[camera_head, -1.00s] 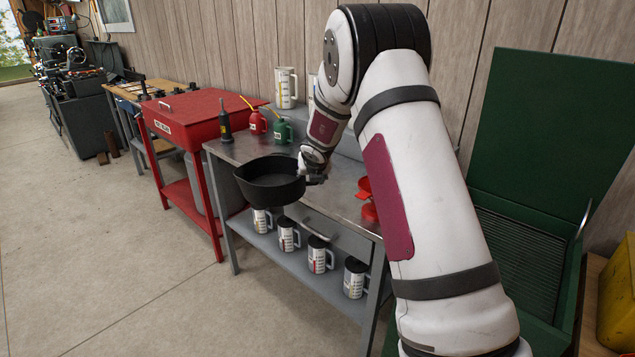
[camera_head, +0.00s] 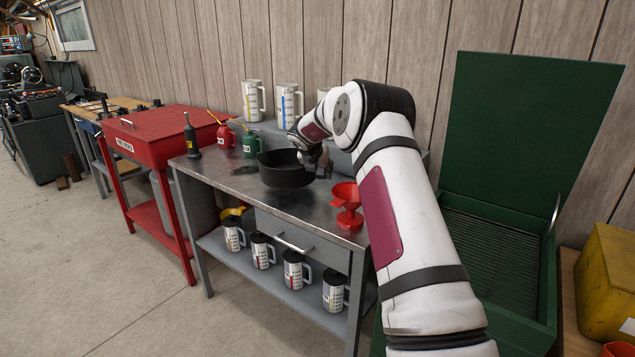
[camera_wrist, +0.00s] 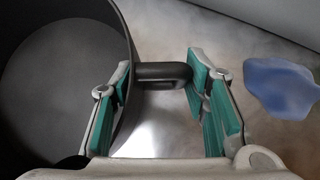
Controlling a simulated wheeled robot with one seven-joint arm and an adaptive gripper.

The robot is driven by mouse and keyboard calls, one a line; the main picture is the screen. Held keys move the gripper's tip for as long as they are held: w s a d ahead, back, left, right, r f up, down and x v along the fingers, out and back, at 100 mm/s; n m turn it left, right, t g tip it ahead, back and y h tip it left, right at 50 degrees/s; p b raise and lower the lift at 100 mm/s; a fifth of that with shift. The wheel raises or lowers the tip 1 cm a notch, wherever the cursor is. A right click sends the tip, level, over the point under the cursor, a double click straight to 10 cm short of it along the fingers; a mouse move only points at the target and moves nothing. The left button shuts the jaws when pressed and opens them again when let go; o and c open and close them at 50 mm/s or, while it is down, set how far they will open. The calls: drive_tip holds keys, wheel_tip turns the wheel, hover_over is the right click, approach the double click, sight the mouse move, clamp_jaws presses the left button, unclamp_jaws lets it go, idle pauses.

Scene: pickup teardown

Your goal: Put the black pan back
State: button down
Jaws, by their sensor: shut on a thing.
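The black pan (camera_head: 287,174) is over the middle of the metal workbench top (camera_head: 235,183), upright and roughly level. I cannot tell whether its base touches the top. My gripper (camera_head: 322,166) is at the pan's right side, shut on its handle. In the wrist view, the pan (camera_wrist: 55,75) fills the left, and its short dark handle spans the space between the teal pads of my gripper (camera_wrist: 165,100). The left finger is close to the pan's wall.
A red funnel (camera_head: 347,204) stands right of the pan. Red (camera_head: 226,136) and green (camera_head: 251,144) oil cans and a dark bottle (camera_head: 191,142) stand left of it. White jugs (camera_head: 288,104) stand on the raised back shelf. A blue patch (camera_wrist: 280,88) lies right of my gripper.

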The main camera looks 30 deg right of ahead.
sight(320, 177)
drive_tip(key=shift+f, duration=1.9)
drive_tip(key=c, duration=0.9)
unclamp_jaws()
drive_tip(key=shift+f, duration=0.1)
